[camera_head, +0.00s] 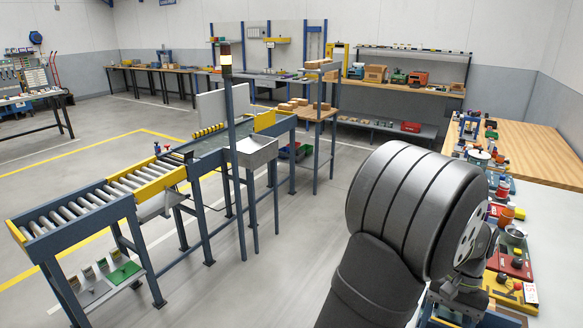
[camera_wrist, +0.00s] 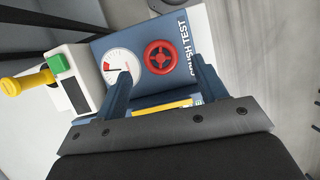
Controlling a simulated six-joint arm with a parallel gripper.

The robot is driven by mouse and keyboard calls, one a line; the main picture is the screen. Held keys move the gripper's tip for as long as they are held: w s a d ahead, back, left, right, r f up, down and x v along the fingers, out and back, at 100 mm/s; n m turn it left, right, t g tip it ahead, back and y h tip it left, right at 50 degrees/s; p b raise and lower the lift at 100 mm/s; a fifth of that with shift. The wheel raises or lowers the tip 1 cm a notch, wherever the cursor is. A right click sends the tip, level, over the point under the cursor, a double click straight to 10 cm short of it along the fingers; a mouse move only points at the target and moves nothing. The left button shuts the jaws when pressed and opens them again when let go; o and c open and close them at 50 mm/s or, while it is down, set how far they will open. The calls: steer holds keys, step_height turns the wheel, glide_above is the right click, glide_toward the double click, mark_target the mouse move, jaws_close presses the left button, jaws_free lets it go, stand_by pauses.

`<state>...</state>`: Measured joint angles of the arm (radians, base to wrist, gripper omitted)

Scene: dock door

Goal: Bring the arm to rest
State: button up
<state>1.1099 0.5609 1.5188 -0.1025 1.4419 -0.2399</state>
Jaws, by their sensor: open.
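My gripper (camera_wrist: 162,80) shows in the wrist view with its two dark blue fingers apart and nothing visibly held between them. Beyond the fingers is a blue panel (camera_wrist: 188,28) with lettering ending in "TEST". It carries a white dial gauge (camera_wrist: 115,60) and a red handwheel (camera_wrist: 161,57). The left finger overlaps the lower part of the gauge. I cannot tell whether the fingers touch the panel. In the camera_head view my dark arm fills the lower right, over the edge of the bench, and hides much of the gripper end.
The right-hand bench (camera_head: 548,215) is crowded with small devices. A roller conveyor (camera_head: 125,188) with a signal post (camera_head: 229,120) stands left. Open floor lies between them.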

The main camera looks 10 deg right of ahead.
steer(key=v, duration=1.4)
steer(key=w+a+r+n+t+h, duration=0.2)
steer(key=a+h, duration=0.1)
steer(key=a, duration=1.6)
steer(key=shift+a+h, duration=0.15)
steer(key=shift+h, duration=0.15)
steer(key=shift+t, duration=0.3)
steer(key=s+a+f+n+t+h, duration=0.1)
steer(key=s+a+f+t, duration=0.1)
steer(key=a+f, duration=0.3)
steer(key=s+a+f+n+t, duration=0.1)
steer(key=s+a+f+t, duration=0.2)
steer(key=a, duration=1.1)
step_height(320, 180, down, 3)
steer(key=s, duration=0.2)
steer(key=shift+s+n+t+h, duration=0.3)
steer(key=shift+n+h, duration=0.1)
